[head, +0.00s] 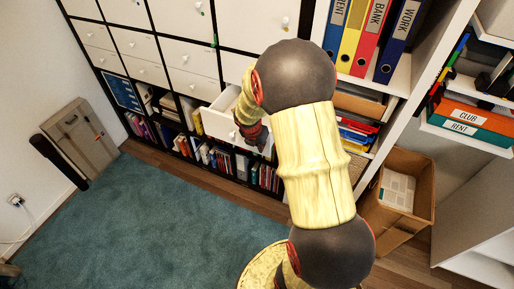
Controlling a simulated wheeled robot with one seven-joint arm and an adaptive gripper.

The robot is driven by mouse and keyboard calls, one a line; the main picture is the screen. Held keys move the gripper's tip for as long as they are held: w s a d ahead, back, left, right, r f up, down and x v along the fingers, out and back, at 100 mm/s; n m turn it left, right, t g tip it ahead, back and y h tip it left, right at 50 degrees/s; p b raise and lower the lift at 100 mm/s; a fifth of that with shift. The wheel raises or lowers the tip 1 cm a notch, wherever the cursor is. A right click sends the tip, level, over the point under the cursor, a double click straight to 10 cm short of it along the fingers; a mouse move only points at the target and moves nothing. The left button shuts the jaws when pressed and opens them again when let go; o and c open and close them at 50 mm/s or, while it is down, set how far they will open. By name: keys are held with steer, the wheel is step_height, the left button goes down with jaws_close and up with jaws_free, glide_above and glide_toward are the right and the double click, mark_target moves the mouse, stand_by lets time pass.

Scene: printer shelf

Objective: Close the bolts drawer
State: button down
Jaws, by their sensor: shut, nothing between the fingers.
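One white drawer (219,123) in the dark-framed shelf unit stands pulled out, with its front and part of its inside showing. No label on it can be read, so I cannot tell from it that it holds bolts. My gripper (251,136), red and dark, is small in view at the right end of this drawer's front. Its fingers look shut and empty. I cannot tell whether they touch the drawer. My arm hides the drawer's right side and the shelf behind it.
Other white drawers (189,56) above are shut. Books (212,155) fill the cubbies below. A cardboard box (411,215) stands on the floor at right, under a shelf with binders (369,40). The teal carpet (150,225) in front is clear.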

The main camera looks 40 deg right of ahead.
steer(key=w+d+p, duration=0.1)
steer(key=d+p, duration=0.2)
steer(key=d, duration=0.1)
steer(key=w+d+p, duration=0.2)
steer(key=d+p, duration=0.2)
steer(key=w+d+p, duration=0.2)
steer(key=d+p, duration=0.1)
steer(key=d, duration=0.2)
steer(key=shift+w+d+r, duration=0.1)
steer(key=shift+w+r, duration=0.1)
steer(key=shift+w, duration=0.05)
steer(key=shift+w+d+f+p, duration=0.15)
steer(key=shift+w+d+p, duration=0.15)
steer(key=shift+d+p, duration=0.35)
